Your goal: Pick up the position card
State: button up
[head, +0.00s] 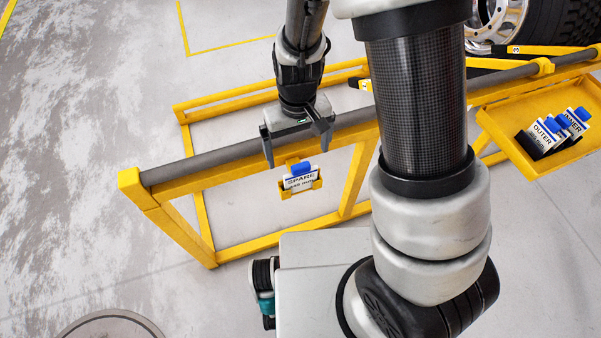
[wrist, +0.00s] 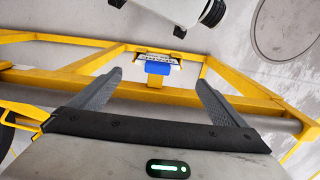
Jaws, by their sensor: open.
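A white position card marked SPARE (head: 299,182), with a blue tab on top, sits in a small yellow holder (head: 288,193) on the near side of the yellow rack. In the wrist view its blue tab (wrist: 157,68) and the card's edge lie between and beyond my fingertips. My gripper (head: 297,150) is open and empty, above and behind the card, over the rack's grey rail. In the wrist view both fingers (wrist: 158,80) are spread apart and not touching the card. More cards, marked OUTER (head: 545,134) and INNER (head: 577,120), stand in a dark slotted holder.
The cards at right stand in a yellow tray (head: 504,142) attached to the rack. The grey rail (head: 215,164) runs under my gripper. A wheel with a black tyre (head: 560,22) is at the top right. Bare concrete floor lies left of the rack.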

aim_at(301, 165)
jog(key=f, duration=0.2)
jog(key=f+b, duration=0.1)
jog(key=f, duration=0.4)
jog(key=shift+d+f, duration=0.25)
jog(key=shift+d, duration=0.1)
jog(key=c, duration=1.4)
